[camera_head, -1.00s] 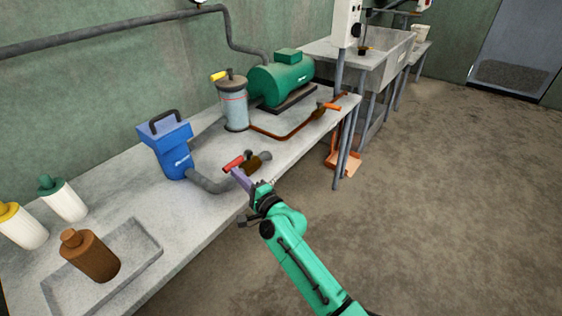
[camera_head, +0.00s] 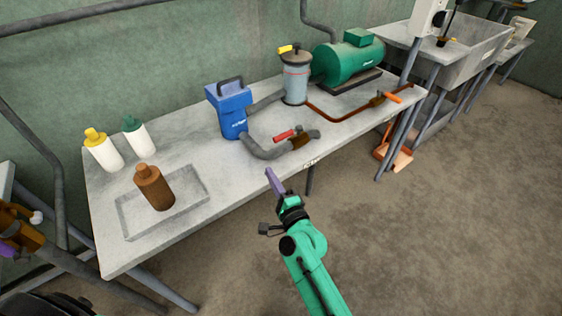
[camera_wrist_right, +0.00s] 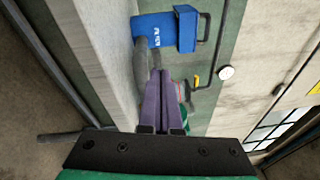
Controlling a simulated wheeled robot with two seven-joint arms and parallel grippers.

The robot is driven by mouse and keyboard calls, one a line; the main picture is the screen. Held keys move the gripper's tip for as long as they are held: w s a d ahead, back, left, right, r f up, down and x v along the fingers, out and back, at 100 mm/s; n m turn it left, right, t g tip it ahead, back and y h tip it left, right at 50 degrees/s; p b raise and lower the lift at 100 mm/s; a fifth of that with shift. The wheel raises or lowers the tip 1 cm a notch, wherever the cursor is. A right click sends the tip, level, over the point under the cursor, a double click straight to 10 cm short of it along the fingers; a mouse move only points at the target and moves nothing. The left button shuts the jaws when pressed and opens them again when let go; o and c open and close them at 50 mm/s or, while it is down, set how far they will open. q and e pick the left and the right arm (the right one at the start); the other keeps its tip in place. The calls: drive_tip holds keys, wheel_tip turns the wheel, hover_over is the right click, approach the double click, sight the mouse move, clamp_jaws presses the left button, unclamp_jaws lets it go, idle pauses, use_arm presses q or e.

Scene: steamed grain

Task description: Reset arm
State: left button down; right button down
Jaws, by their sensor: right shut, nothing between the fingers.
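My right gripper (camera_head: 271,175) is in front of the table's front edge, at the end of my green arm. Its purple fingers are shut together with nothing between them, as the right wrist view also shows (camera_wrist_right: 158,92). It is apart from the red valve handle (camera_head: 284,135) on the grey pipe (camera_head: 262,150). What looks like part of my left gripper (camera_head: 8,251), orange with a bit of purple, shows at the far left edge. It is cut off, so its fingers cannot be judged.
The grey table (camera_head: 105,255) bears a tray (camera_head: 196,194) with a brown bottle (camera_head: 155,188), a yellow-capped bottle (camera_head: 106,153), a green-capped bottle (camera_head: 140,138), a blue unit (camera_head: 232,112), a grey canister (camera_head: 296,80) and a green motor (camera_head: 347,60).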

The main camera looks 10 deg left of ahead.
use_arm(q)
drive_tip(key=shift+s+d, duration=0.1)
drive_tip(key=shift+d, duration=0.3)
